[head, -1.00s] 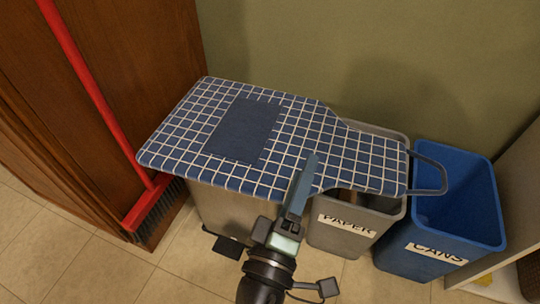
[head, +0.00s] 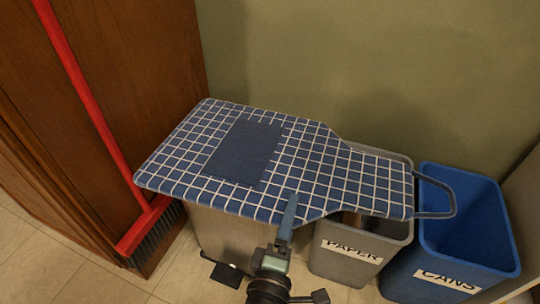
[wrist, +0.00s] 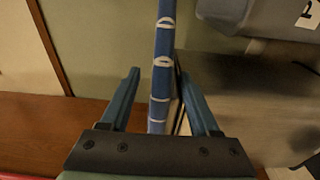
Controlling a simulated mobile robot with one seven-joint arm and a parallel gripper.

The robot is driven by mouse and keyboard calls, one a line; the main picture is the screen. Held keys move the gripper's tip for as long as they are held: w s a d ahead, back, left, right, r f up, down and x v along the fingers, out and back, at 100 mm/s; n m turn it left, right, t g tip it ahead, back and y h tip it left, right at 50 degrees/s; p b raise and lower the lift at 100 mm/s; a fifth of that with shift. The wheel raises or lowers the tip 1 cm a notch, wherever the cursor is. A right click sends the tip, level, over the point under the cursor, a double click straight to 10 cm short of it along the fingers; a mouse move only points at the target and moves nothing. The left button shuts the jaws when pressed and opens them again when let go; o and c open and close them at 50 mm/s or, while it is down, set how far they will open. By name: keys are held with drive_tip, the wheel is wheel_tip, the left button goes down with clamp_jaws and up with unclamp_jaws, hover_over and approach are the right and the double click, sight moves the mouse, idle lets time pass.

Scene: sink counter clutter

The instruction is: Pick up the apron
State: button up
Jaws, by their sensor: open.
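The apron (head: 300,170) is blue with a white grid, a plain dark blue pocket and a loop at its right end. It lies flat across the tops of the bins in the head view. My gripper (head: 288,215) is at its near edge. In the wrist view my gripper (wrist: 165,85) is open, and the apron's edge (wrist: 161,75) shows as a thin blue strip between the two fingers, apart from both as far as I can tell. The head view shows the fingers edge-on, so their gap is hidden there.
A grey bin marked PAPER (head: 345,262) stands under the apron's right part, and a blue bin marked CANS (head: 455,290) stands to its right. Another bin (head: 225,230) is under the left part. A red broom (head: 95,120) leans on the wooden cabinet (head: 150,60) at left.

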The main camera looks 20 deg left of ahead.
sight(300, 194)
drive_tip(key=shift+w+d, duration=0.1)
drive_tip(key=shift+w, duration=2.45)
clamp_jaws()
